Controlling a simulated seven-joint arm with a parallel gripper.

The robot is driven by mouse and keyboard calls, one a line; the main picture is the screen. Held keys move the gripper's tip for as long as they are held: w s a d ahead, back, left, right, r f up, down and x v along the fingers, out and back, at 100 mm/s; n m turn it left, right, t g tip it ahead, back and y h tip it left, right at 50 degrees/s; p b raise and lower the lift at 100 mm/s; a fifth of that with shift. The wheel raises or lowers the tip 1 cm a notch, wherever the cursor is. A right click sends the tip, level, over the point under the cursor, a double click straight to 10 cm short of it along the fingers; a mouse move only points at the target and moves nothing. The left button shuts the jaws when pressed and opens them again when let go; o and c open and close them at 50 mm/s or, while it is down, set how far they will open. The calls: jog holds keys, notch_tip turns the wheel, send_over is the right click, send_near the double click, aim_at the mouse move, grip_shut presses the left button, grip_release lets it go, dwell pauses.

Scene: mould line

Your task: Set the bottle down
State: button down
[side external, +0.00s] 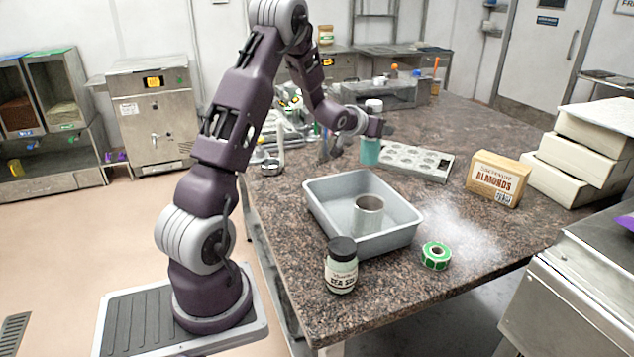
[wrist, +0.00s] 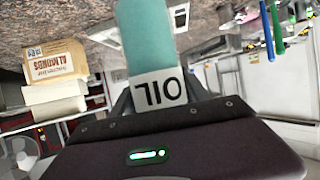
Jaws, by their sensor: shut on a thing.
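The bottle is teal with a white cap, and its teal lower body (side external: 370,152) shows under my gripper (side external: 376,127) in the side view. My gripper is shut on the bottle, and its fingers hide part of the bottle's middle. The bottle looks upright, at the left end of the muffin tin. I cannot tell whether its base touches the counter. In the wrist view the bottle (wrist: 147,40) stands between the fingers, with a white label reading OIL upside down.
A grey muffin tin (side external: 412,161) lies right of the bottle. A deep grey pan (side external: 326,215) holding a metal ring (side external: 368,214) is nearer the camera. A sea salt jar (side external: 341,266), green tape roll (side external: 436,256), almonds box (side external: 498,180) and white cartons (side external: 575,165) stand around.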

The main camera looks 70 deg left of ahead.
jog(key=s+a+n+g+y, duration=0.3)
jog(key=s+a+n+y, duration=0.1)
jog(key=s+a, duration=0.75)
jog(key=f, duration=0.6)
jog(key=s+f, duration=0.1)
jog(key=f, duration=0.2)
jog(key=shift+d, duration=0.2)
jog(key=shift+f, duration=0.1)
jog(key=shift+f, duration=0.1)
jog(key=c, duration=0.6)
grip_release()
jog(key=shift+o, duration=0.2)
